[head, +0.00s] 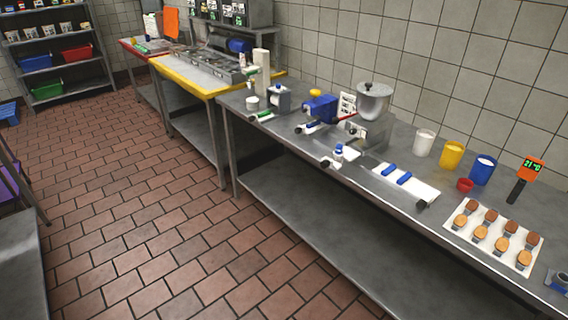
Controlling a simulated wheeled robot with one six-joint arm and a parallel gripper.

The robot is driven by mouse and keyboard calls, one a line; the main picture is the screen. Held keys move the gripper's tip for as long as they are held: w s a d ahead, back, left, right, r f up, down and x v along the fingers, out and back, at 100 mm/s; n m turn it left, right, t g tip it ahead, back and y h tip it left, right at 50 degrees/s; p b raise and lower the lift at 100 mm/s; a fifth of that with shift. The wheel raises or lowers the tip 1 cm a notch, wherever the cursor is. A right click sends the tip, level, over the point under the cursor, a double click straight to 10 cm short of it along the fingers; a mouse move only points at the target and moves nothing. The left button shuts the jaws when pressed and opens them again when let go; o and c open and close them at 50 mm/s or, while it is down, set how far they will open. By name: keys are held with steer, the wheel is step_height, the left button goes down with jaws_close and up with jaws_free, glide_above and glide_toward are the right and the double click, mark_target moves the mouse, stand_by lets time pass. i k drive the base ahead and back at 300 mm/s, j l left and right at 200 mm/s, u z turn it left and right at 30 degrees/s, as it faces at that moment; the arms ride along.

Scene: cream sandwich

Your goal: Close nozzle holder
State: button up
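I cannot tell for sure which thing is the nozzle holder. A steel machine with a round hopper (373,103) stands on the long metal counter, its grey body below. In front of it lies a small white and blue fitting (339,153) at the counter's front edge; its details are too small to tell whether it is open or shut. A white board with two blue pieces (413,189) lies just right of it. A blue device (320,108) and a grey box with a blue top (279,98) stand to the left. My gripper is not in view.
White (424,143), yellow (452,155) and blue (482,170) cups stand along the wall side. A tray (458,234) of several small cakes and an orange thermometer display (531,168) are at the right. The tiled floor (170,220) before the counter is clear.

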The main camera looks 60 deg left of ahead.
mark_target(349, 154)
steer(key=u, duration=1.8)
steer(key=i, duration=0.2)
steer(key=i+z, duration=0.7)
steer(key=k+j, duration=0.05)
